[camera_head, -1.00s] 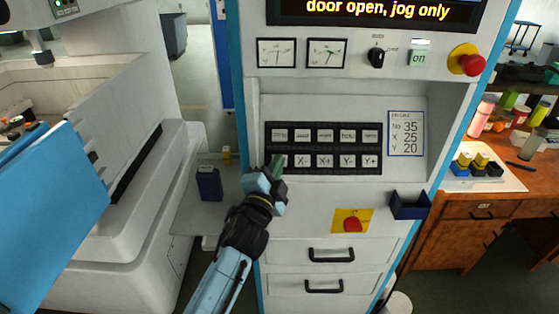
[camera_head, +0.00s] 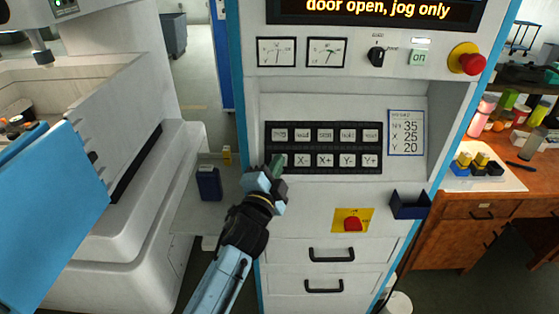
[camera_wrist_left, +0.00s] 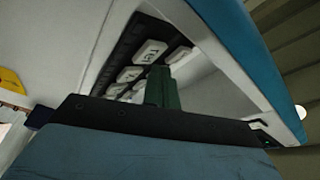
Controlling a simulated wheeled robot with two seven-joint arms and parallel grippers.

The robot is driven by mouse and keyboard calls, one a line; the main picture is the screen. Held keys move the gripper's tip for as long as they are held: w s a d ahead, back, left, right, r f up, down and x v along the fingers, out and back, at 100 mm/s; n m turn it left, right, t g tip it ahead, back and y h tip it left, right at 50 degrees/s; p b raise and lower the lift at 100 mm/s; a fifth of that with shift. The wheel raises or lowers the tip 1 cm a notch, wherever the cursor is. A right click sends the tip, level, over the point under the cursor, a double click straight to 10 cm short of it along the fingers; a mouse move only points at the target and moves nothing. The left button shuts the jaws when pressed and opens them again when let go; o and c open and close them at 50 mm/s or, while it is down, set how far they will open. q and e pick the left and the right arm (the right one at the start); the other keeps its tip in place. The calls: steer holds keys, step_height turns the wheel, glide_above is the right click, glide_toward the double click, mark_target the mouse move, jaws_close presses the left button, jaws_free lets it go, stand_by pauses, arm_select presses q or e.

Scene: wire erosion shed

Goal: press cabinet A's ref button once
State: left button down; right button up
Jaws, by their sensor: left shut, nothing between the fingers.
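A light grey control cabinet with blue edges (camera_head: 345,102) stands in front of me; I see no letter on it. Its black keypad (camera_head: 323,142) has two rows of pale buttons. The top row's labels are too small to read surely. The lower row shows X-, X+, Y- and Y+; its leftmost button is partly hidden behind my left gripper (camera_head: 277,164). That gripper is shut and empty, its green fingertips at the keypad's lower left. The wrist view shows the fingers (camera_wrist_left: 161,86) close to the keypad (camera_wrist_left: 125,48); contact cannot be told.
A display above reads "door open, jog only". A red emergency knob (camera_head: 470,62) sits at the upper right, and a red button on a yellow plate (camera_head: 352,222) below the keypad. A dark blue holder (camera_head: 410,205) juts out at right. A wooden bench (camera_head: 460,225) stands further right.

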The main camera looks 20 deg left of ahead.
arm_select(q)
steer(key=shift+w+a+f, duration=0.1)
steer(key=shift+w+f, duration=0.05)
steer(key=shift+w, duration=0.05)
steer(key=shift+w+a+f+b, duration=0.1)
steer(key=shift+w+f+b, duration=0.1)
steer(key=shift+w+b, duration=0.1)
stand_by(0.7)
steer(key=shift+s+r, duration=0.1)
steer(key=shift+s, duration=0.05)
steer(key=shift+s+d+r+p, duration=0.2)
steer(key=shift+s+r+p, duration=0.2)
steer(key=shift+s+p, duration=0.15)
steer(key=shift+s+d+r+p, duration=0.3)
steer(key=shift+s+r+p, duration=0.45)
steer(key=shift+s+p, duration=0.2)
steer(key=shift+s+d+r+p, duration=0.25)
steer(key=shift+s+r+p, duration=0.5)
steer(key=shift+s, duration=0.2)
